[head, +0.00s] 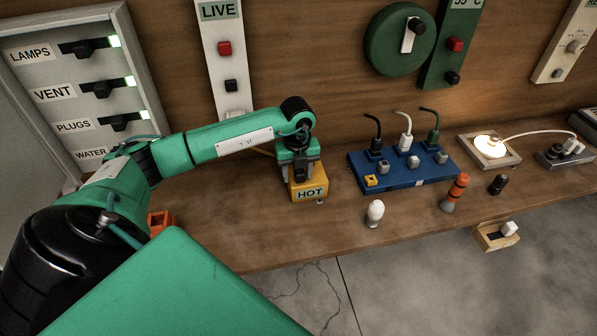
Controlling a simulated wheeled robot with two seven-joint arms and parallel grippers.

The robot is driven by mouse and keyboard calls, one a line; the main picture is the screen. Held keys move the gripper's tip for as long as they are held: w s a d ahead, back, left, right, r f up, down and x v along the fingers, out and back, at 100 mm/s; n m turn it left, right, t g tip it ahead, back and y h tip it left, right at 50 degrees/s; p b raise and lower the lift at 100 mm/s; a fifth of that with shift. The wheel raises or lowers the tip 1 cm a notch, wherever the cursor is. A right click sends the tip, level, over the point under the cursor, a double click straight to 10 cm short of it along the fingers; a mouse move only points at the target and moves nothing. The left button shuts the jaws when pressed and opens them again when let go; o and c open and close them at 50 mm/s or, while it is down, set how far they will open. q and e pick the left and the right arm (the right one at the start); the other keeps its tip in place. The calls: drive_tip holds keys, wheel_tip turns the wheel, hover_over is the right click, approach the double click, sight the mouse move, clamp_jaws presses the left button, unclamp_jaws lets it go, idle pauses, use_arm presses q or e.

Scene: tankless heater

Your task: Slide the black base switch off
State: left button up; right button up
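A small black base (545,162) sits on the wooden shelf at the right. A white cord runs from this plug to a lit lamp (490,146). The knob's on or off side is too small to tell. My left gripper (301,178) points down at the yellow HOT block (309,189), far to the left of the black base. Its fingers are dark and I cannot tell if they are open or touch the block. My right gripper is out of view.
Between the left gripper and the black base stand a blue socket base (405,180) with several plugs, a white bulb-shaped piece (375,213), an orange-striped piece (455,192) and a dark peg (497,184). A small wooden box (494,240) hangs at the shelf's front edge.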

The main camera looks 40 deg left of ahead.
sight(298, 171)
use_arm(q)
drive_tip(key=shift+w+d, duration=0.1)
drive_tip(key=shift+r, duration=0.35)
wheel_tip(298, 171, up, 13)
drive_tip(key=b, duration=0.2)
drive_tip(key=shift+b, duration=0.35)
